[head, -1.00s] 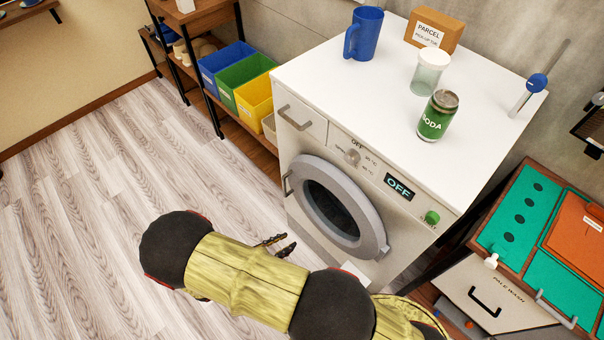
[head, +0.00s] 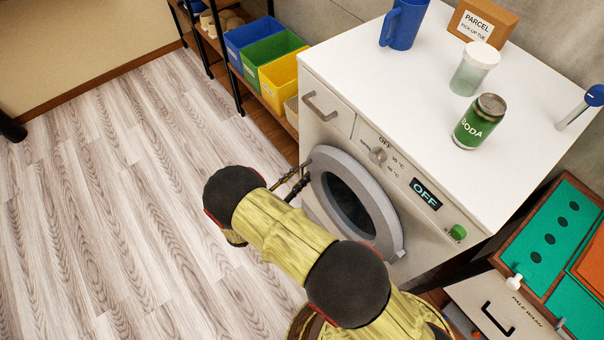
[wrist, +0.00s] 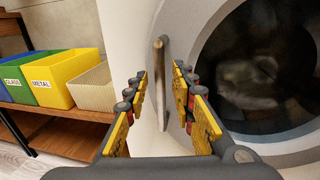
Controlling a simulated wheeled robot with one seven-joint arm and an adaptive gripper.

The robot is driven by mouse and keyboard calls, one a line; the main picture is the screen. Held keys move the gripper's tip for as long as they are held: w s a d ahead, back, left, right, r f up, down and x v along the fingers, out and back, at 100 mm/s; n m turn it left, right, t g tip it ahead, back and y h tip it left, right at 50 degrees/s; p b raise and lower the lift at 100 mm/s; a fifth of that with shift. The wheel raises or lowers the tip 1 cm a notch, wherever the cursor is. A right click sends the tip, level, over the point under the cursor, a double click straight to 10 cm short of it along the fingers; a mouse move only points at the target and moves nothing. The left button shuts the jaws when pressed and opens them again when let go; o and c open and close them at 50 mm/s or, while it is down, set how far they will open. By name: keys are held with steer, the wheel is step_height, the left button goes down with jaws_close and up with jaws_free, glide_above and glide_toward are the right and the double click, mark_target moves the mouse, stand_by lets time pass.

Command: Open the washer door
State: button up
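The white washer (head: 335,135) has a round front door with a grey ring (head: 345,160) and dark glass (head: 348,203). The door appears shut against the front. In the wrist view the upright bar handle (wrist: 161,65) is at the door's left edge, with the glass (wrist: 255,65) to its right. My gripper (head: 292,184) is at the door's left edge in the head view and hides most of the handle there. In the wrist view my gripper (wrist: 160,82) is open, with its fingers on either side of the handle. I cannot tell whether either finger touches it.
A blue mug (head: 404,25), a lidded jar (head: 474,70), a soda can (head: 480,122) and a parcel box (head: 482,24) stand on the washer. Colored bins (head: 283,80) sit on a shelf at left. A drawer unit (head: 505,300) stands at right. The floor (head: 110,190) at left is clear.

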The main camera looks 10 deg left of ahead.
steer(key=shift+x, duration=0.85)
steer(key=shift+c, duration=1.3)
jaws_close()
